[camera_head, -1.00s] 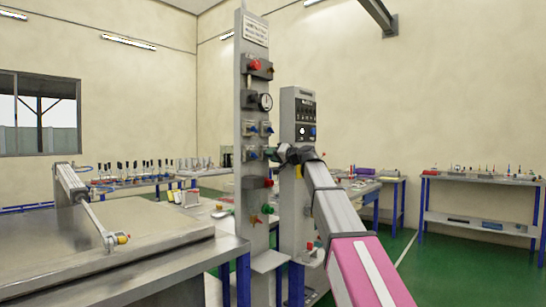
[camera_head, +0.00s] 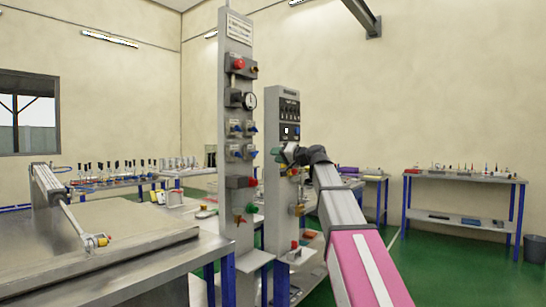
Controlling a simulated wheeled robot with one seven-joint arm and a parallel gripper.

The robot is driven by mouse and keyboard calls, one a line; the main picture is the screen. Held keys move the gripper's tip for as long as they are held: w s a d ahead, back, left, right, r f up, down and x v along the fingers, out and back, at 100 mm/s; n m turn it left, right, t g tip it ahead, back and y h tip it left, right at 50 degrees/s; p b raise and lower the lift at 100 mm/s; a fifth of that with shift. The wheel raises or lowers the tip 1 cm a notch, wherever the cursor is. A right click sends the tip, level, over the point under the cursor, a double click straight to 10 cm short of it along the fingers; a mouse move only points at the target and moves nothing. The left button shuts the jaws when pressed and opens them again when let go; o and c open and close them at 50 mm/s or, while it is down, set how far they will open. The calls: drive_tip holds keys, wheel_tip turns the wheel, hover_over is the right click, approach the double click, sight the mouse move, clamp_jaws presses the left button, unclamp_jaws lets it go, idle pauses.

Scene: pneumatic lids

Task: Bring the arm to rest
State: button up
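My arm, grey with a pink section, reaches up from the lower right. My gripper (camera_head: 285,156) is at its far end, dark and small, in front of the grey control column (camera_head: 283,220). Its fingers are too small and dark to show whether they are open or shut. I cannot tell whether it touches the column. A taller grey panel (camera_head: 237,80) with a red button, a gauge and several valves stands just left of it.
A metal bench (camera_head: 110,275) with a pneumatic cylinder (camera_head: 60,200) fills the lower left. Another bench (camera_head: 465,178) with small items stands at the right by a bin (camera_head: 534,248). Green floor (camera_head: 440,265) is clear at right.

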drive_tip(key=s+d+f+g+h, duration=0.2)
drive_tip(key=f, duration=1.2)
drive_tip(key=s+d+f+m+g+h, duration=0.1)
drive_tip(key=s+d+f+h, duration=0.15)
drive_tip(key=f, duration=1.15)
drive_tip(key=s+d+f+g+h, duration=0.1)
drive_tip(key=s+f+g+h, duration=0.15)
drive_tip(key=f, duration=1.15)
drive_tip(key=s+d+f+g+h, duration=0.1)
drive_tip(key=s+d+f+h, duration=0.1)
drive_tip(key=s+f, duration=0.5)
drive_tip(key=s+d+f+g+h, duration=0.2)
drive_tip(key=s+d+f, duration=0.2)
drive_tip(key=s+f, duration=0.3)
drive_tip(key=s+d+f+g+h, duration=0.2)
drive_tip(key=s+f, duration=0.4)
drive_tip(key=f, duration=0.6)
drive_tip(key=shift+s+d+f+h, duration=0.4)
drive_tip(key=shift+d+h, duration=0.2)
drive_tip(key=shift+d, duration=0.2)
drive_tip(key=shift+g, duration=0.25)
